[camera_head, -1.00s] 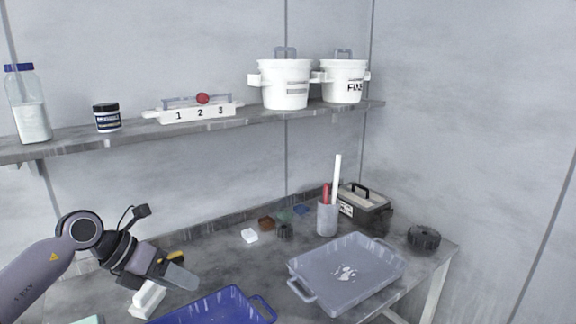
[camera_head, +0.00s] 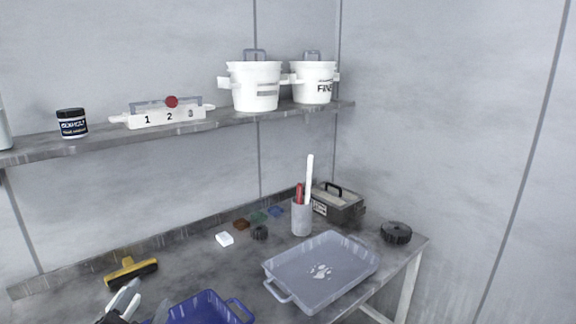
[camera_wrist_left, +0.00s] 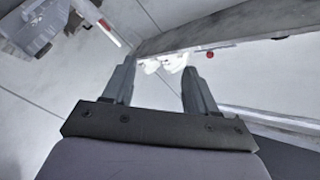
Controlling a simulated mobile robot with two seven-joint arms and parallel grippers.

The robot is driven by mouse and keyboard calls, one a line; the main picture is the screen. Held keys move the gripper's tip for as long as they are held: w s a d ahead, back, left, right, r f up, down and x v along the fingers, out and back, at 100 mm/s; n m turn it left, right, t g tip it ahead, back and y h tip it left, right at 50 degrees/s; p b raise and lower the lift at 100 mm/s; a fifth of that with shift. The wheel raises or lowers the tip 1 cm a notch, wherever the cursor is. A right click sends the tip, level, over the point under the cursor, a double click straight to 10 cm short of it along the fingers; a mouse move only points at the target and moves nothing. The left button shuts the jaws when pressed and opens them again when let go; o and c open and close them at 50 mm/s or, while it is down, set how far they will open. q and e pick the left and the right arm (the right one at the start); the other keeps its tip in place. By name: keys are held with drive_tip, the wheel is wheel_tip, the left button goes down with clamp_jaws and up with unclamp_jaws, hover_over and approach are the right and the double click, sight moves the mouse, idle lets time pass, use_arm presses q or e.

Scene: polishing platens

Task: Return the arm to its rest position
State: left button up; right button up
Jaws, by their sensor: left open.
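My left gripper (camera_wrist_left: 157,85) shows in the left wrist view with its two grey fingers spread apart and nothing between them. In the head view only a small part of it (camera_head: 142,308) shows at the bottom left edge, close to the blue tray (camera_head: 243,309); the rest of the arm is out of the picture. The wrist view looks past the fingers at a pale wall and shelf, with a small red knob (camera_wrist_left: 210,54) beyond the right finger. My right gripper is not in view.
A grey tray (camera_head: 284,287), a toolbox (camera_head: 338,207), a holder cup (camera_head: 301,219) and a black round knob (camera_head: 396,233) stand on the bench. A yellow-and-black tool (camera_head: 131,273) lies at left. White pots (camera_head: 255,88) stand on the shelf (camera_head: 205,126) above.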

use_arm(q)
drive_tip(key=s+a+f+n+g+y, duration=0.2)
drive_tip(key=s+f+n+g, duration=0.4)
drive_tip(key=s+f+g, duration=0.5)
drive_tip(key=s+d+f+n+g+h, duration=0.2)
drive_tip(key=s+f+g, duration=0.35)
drive_tip(key=s, duration=0.75)
drive_tip(key=w+d+f+t+h+b, duration=0.1)
drive_tip(key=w+f+t, duration=0.1)
drive_tip(key=f+t, duration=0.2)
drive_tip(key=w+d+f+t+b, duration=0.1)
drive_tip(key=w+d+f+t, duration=0.1)
drive_tip(key=f, duration=0.7)
drive_tip(key=shift+w+d+f+m+t+h, duration=0.2)
drive_tip(key=shift+w+m+t+h, duration=0.15)
drive_tip(key=shift+w+t, duration=0.7)
